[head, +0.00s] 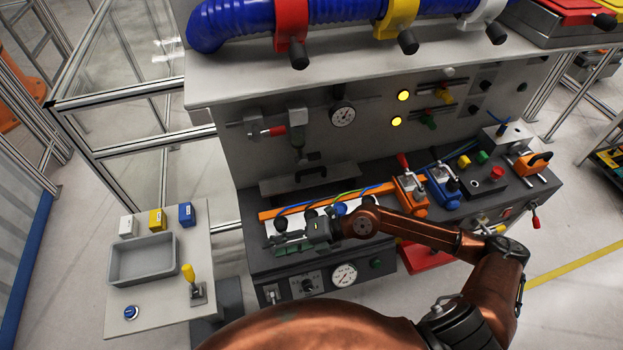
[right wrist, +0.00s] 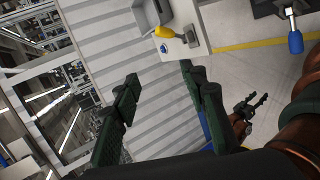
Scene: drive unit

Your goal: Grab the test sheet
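I cannot pick out a test sheet with certainty. A pale flat area (head: 352,203) shows behind my right gripper in the head view, under cables and dark knobs; I cannot tell whether it is a sheet. My right gripper (head: 282,238) reaches left across the front of the drive unit and hides part of that area. In the right wrist view, my right gripper's (right wrist: 160,85) two dark green fingers stand wide apart with nothing between them. My left gripper (right wrist: 251,105) appears small at the right of that view, with its fingers apart and empty. It is not in the head view.
A side table (head: 150,312) at the left holds a grey tray (head: 142,260), small white, yellow and blue boxes, and a yellow-handled lever (head: 190,275). Orange and blue clamps (head: 410,192) stand right of my right gripper. A gauge (head: 343,275) is on the unit's front.

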